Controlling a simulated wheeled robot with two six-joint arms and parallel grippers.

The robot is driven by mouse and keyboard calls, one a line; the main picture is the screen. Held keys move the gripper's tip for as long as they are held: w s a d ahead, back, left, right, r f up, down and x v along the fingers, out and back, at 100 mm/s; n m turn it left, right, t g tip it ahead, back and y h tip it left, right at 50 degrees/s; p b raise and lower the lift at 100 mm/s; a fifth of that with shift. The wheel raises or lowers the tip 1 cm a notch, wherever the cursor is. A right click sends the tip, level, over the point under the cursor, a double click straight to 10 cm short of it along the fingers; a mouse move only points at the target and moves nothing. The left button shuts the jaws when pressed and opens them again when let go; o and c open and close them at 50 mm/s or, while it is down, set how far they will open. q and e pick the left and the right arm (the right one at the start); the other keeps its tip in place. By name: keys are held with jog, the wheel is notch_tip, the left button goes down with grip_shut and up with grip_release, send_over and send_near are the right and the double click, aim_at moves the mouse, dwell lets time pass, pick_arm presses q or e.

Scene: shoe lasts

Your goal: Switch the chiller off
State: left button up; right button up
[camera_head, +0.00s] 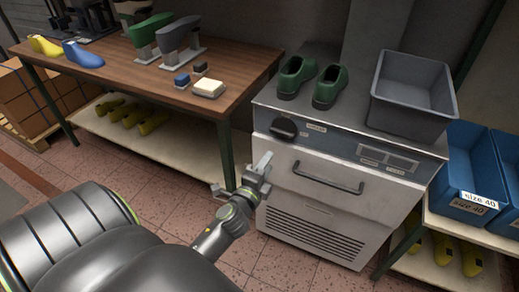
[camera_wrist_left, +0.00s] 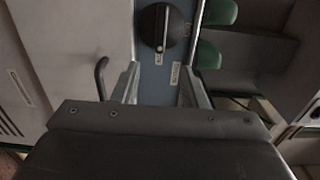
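The chiller (camera_head: 330,190) is a grey metal cabinet with a drawer handle (camera_head: 328,178), a vent grille and a blue-grey control strip. Its black round knob (camera_head: 284,128) is at the left end of the strip. In the left wrist view the knob (camera_wrist_left: 166,30) shows a white pointer mark, with small labels beside it. My left gripper (camera_head: 261,167) is just below and left of the knob in the head view, apart from it. In the wrist view the gripper (camera_wrist_left: 160,72) has its fingers spread and nothing between them. My right gripper is not in view.
Green shoes (camera_head: 312,82) and a grey bin (camera_head: 411,95) stand on the chiller. A wooden table (camera_head: 120,65) with yellow and blue lasts is at the left. Blue crates (camera_head: 463,172) are at the right. Tiled floor is open before the chiller.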

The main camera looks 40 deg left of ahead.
pick_arm(q)
jog(key=shift+v, duration=2.2)
jog(key=s+f+n+g+h+p, duration=0.1)
jog(key=s+f+n+g, duration=0.35)
jog(key=f, duration=1.05)
jog(key=s+f+n+g+p, duration=0.1)
jog(key=s+f+n+g, duration=0.3)
jog(key=f, duration=1)
jog(key=s+f+n+g, duration=0.2)
jog(key=s+f, duration=0.3)
jog(key=s, duration=0.4)
jog(key=s+d+f+n+g+h, duration=0.1)
jog(key=s+f+n+g, duration=0.2)
jog(key=s+f, duration=0.3)
jog(key=s+d+f+n+g+h+p, duration=0.1)
jog(key=s+f, duration=0.4)
jog(key=s, duration=0.7)
jog(key=shift+s+f+n+g, duration=0.2)
jog(key=shift+s+n+g, duration=0.2)
jog(key=shift+n+g, duration=0.45)
